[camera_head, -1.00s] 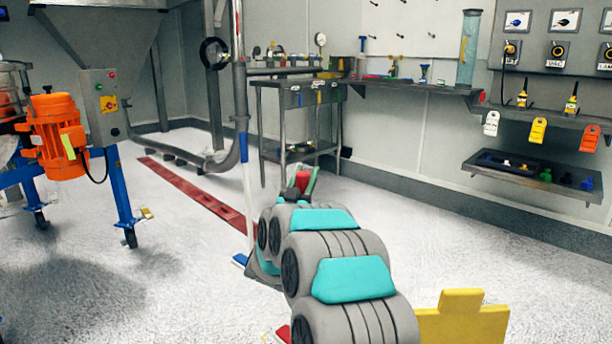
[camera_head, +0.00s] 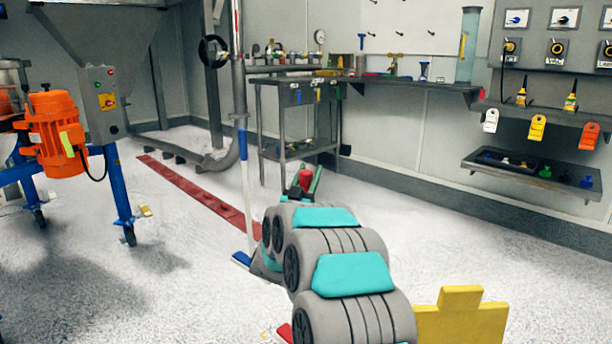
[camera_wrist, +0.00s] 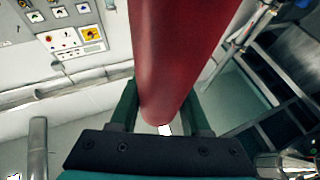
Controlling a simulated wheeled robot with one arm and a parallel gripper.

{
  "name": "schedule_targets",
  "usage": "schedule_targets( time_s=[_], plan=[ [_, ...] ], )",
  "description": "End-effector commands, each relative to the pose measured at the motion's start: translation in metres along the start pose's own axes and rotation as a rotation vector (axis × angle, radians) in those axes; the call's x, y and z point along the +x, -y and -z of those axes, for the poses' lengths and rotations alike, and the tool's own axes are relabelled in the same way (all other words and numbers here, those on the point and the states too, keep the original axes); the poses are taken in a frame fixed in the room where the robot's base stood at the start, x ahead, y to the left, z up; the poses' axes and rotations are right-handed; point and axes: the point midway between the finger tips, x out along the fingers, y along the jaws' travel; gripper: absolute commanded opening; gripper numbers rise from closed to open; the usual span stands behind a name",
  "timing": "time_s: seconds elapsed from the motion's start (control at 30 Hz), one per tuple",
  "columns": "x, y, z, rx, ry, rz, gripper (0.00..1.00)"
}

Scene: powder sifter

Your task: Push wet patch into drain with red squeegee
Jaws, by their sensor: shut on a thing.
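My gripper (camera_wrist: 162,125) is shut on a thick red handle (camera_wrist: 172,60), which fills the middle of the wrist view. In the head view the red handle (camera_head: 305,180) shows small between my green fingers, beyond my arm. A red piece (camera_head: 284,333) shows low beside my arm near the floor; whether it is the squeegee's head I cannot tell, as my arm hides most of it. A long red strip (camera_head: 190,190), seemingly the drain, runs along the floor left of my gripper. Darker floor areas (camera_head: 80,285) lie at the lower left; whether wet or shadow is unclear.
A white pole with a blue grip (camera_head: 242,150) rises from a blue foot (camera_head: 241,259) near my arm. An orange motor (camera_head: 55,135) on a blue-legged frame (camera_head: 122,200) stands left. A steel table (camera_head: 262,125) stands behind. Floor at the lower left looks clear.

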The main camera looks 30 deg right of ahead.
Motion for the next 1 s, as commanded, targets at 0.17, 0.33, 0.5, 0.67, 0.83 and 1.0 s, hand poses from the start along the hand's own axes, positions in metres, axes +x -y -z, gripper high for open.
schedule_targets(
  time_s=[0.17,0.33,0.5,0.67,0.83,1.0],
  plan=[
    [0.011,-0.006,-0.003,-0.001,-0.006,-0.003,0.0],
    [0.019,-0.01,-0.007,0.0,-0.005,-0.003,0.0],
    [0.022,-0.011,-0.009,0.0,-0.004,-0.001,0.0],
    [0.026,-0.013,-0.012,-0.001,-0.003,-0.001,0.0],
    [0.034,-0.018,-0.019,-0.003,-0.001,-0.001,0.0],
    [0.042,-0.023,-0.025,-0.004,0.0,-0.001,0.0]
  ],
)
